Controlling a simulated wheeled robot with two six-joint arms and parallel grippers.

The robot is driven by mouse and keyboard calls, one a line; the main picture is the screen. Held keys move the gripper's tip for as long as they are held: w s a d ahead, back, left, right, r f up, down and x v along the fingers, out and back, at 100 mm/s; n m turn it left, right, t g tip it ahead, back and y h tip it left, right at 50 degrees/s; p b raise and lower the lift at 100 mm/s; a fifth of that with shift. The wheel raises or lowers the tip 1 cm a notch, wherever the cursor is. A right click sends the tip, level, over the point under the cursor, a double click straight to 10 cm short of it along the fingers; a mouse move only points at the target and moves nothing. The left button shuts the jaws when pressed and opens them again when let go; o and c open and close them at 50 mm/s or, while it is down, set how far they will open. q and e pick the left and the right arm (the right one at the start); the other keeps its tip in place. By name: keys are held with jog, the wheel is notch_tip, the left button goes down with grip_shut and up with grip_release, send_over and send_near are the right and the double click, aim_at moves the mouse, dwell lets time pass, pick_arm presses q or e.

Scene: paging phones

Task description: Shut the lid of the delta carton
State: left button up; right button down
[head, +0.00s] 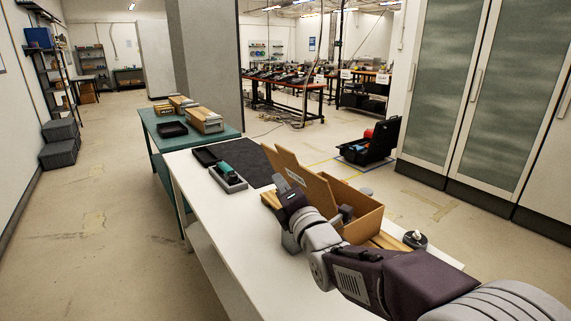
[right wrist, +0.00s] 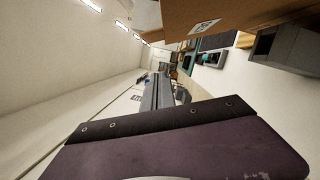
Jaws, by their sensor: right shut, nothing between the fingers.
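A brown cardboard carton (head: 360,212) stands on the white table. Its lid (head: 308,178) is raised and tilted, with a white label too small to read. My right gripper (head: 282,184) is shut and empty, on the near left side of the raised lid. I cannot tell whether it touches the lid. In the right wrist view, the closed fingers (right wrist: 157,92) point away, and a brown labelled panel (right wrist: 225,14), which looks like the lid, fills the top. My arm hides part of the carton's front. My left gripper is not in view.
A grey tray with a green-topped item (head: 230,177) and a dark mat (head: 247,160) lie left of the carton. A small dark round object (head: 415,239) sits at the table's right. Wooden boxes (head: 205,120) stand on the green table behind. The white table's near left is clear.

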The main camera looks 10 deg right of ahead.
jog(key=w+d+r+p, duration=0.1)
jog(key=w+d+r, duration=0.1)
jog(key=w, duration=0.4)
jog(key=shift+w+d+p, duration=0.25)
jog(key=shift+w+p, duration=0.05)
jog(key=shift+r, duration=0.15)
